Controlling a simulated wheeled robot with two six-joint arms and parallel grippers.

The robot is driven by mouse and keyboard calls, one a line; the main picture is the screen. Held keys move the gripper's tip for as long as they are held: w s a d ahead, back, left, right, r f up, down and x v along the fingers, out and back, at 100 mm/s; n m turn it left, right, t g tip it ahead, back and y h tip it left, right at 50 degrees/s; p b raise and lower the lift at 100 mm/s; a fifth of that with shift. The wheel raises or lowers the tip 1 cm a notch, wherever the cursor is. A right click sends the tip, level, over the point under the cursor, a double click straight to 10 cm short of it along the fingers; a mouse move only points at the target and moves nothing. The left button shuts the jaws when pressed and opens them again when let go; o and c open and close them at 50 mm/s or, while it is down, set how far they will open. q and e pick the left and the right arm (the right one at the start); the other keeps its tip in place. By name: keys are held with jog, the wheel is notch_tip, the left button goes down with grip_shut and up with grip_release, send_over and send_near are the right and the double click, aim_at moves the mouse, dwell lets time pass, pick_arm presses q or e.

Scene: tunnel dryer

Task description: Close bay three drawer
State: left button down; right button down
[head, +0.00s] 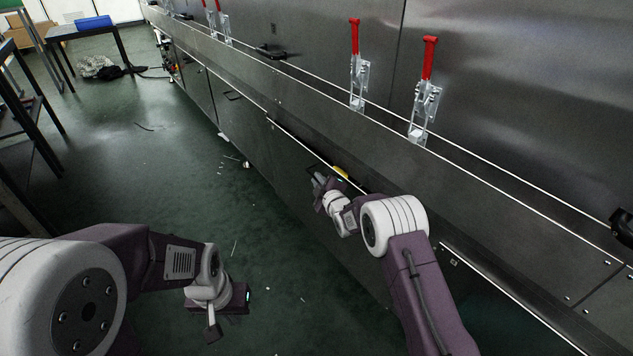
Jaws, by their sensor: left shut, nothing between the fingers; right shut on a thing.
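A long metal drawer (283,160) in the lower front of the dryer stands out a little from the panels around it. A dark gap shows behind its top edge, with something yellow (341,172) partly visible there. My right gripper (320,184) is at the drawer's front near its top edge, shut on what looks like the dark drawer handle (313,168). The fingers and wrist hide much of the handle. My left gripper (213,333) is shut and empty, low over the green floor, away from the drawer.
Two red-handled toggle clamps (355,65) (425,90) stand on the ledge above the drawer. Dark tables (105,32) stand at the left, one bearing a blue box (94,22). The green floor (170,190) between is mostly clear, with scattered scraps.

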jog(key=shift+w+d, duration=0.4)
jog(key=shift+d, duration=0.2)
jog(key=shift+w+d, duration=0.4)
jog(key=shift+d, duration=0.2)
jog(key=c, duration=1.8)
grip_release()
jog(key=shift+d, duration=0.1)
jog(key=shift+s+d+r+p, duration=0.1)
jog(key=shift+s+r+p, duration=0.1)
jog(key=shift+s+p, duration=0.25)
jog(key=b+v, duration=0.1)
jog(key=v, duration=0.7)
